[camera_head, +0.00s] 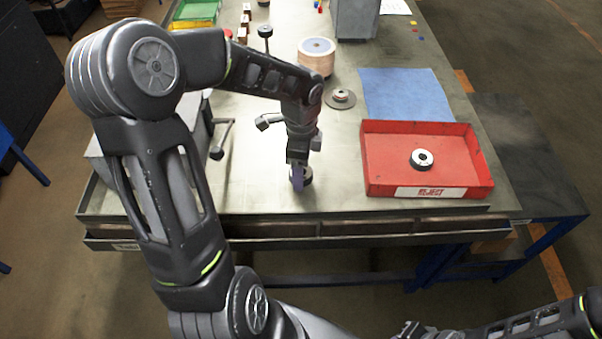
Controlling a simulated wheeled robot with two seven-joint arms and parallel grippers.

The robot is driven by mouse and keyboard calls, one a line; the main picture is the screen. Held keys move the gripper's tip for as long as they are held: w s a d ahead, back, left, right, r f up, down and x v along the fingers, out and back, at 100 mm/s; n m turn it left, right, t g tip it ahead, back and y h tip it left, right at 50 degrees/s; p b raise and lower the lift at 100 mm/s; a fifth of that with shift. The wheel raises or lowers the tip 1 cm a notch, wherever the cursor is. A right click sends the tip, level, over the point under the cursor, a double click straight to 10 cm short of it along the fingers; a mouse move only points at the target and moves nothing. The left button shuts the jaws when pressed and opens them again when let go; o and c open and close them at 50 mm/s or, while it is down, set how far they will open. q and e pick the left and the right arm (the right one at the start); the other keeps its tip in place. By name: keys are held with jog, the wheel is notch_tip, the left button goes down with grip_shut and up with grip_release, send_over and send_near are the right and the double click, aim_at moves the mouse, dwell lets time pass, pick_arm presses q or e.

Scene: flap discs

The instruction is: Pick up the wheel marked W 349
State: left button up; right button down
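Another small dark wheel with a pale centre (421,159) lies in the red tray. A wider grey-brown disc (340,98) lies flat on the table farther back. No W 349 marking is readable on any of them. My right arm shows only at the bottom right, and its gripper is out of frame.
The red tray (428,193) has a REJECT label on its front. A blue mat (405,95) lies behind it. A pale cylinder stack (316,57), a grey box (354,18) and a green bin (195,12) stand farther back. A grey device with a handle (220,139) stands at left.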

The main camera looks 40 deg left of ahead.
pick_arm(q)
jog(key=c, duration=1.2)
jog(key=shift+o, duration=0.2)
notch_tip(320, 180, up, 10)
jog(key=shift+b, duration=0.4)
